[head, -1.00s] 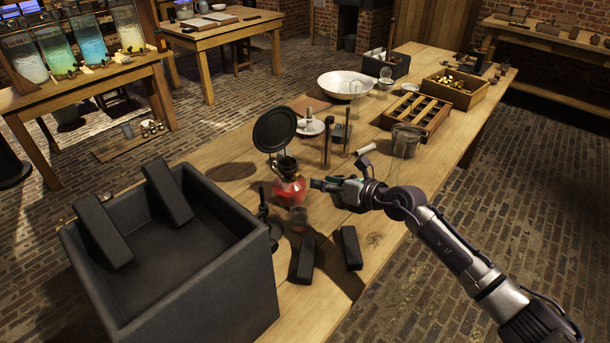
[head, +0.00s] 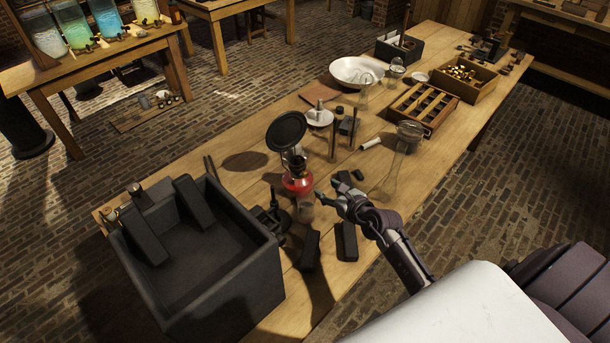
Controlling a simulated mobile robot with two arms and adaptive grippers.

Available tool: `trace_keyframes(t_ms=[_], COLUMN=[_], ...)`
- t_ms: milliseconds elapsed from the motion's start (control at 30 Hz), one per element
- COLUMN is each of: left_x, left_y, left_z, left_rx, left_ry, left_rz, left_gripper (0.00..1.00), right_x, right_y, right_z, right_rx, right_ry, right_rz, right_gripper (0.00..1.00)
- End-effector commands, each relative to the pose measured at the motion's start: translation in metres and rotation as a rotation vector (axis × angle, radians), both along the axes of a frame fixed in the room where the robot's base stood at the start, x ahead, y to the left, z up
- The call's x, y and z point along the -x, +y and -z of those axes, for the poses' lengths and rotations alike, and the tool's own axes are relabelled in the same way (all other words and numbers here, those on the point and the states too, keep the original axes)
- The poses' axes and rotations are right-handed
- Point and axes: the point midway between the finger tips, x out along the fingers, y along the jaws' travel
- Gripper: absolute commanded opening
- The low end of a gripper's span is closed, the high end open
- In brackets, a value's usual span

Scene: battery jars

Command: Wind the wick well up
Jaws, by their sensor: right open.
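A lamp with a red glass body (head: 298,182) stands upright on the long wooden table, with a dark burner on top. A round black disc (head: 286,131) rises just behind the burner. The wick and its winding knob are too small or hidden to make out. My right gripper (head: 329,196) is open and empty, just right of the lamp's red body, its fingers pointing at it. A small gap seems to lie between them, though contact is hard to judge. My left gripper does not show.
A large dark open box (head: 262,272) fills the table's near left. Dark blocks (head: 346,241) lie below my right gripper. A clear glass jar (head: 404,150), a compartment tray (head: 424,108) and a white bowl (head: 357,71) stand farther back.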

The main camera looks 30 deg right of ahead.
Motion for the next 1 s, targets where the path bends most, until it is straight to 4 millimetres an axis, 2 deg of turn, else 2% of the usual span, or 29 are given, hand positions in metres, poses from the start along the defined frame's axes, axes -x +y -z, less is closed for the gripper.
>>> trace_keyframes(t_ms=[100,300,500,667,933,1000], left_x=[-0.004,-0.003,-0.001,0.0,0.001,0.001], left_y=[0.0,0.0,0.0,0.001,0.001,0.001], left_z=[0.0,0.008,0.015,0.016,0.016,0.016], left_rx=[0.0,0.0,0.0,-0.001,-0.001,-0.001], left_ry=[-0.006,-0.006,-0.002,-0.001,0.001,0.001], left_rz=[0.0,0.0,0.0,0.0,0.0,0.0], left_gripper=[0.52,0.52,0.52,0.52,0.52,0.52], right_x=[-0.026,-0.064,-0.088,-0.096,-0.097,-0.097], right_y=[0.002,0.006,0.009,0.01,0.01,0.01], right_z=[0.009,0.027,0.038,0.04,0.04,0.04], right_rx=[-0.002,-0.002,-0.001,-0.002,-0.003,-0.003], right_ry=[-0.001,-0.002,-0.001,0.0,0.0,0.0], right_rz=[0.001,0.0,-0.001,-0.001,-0.001,-0.001], right_gripper=[0.47,0.47,0.47,0.47,0.47,0.35])
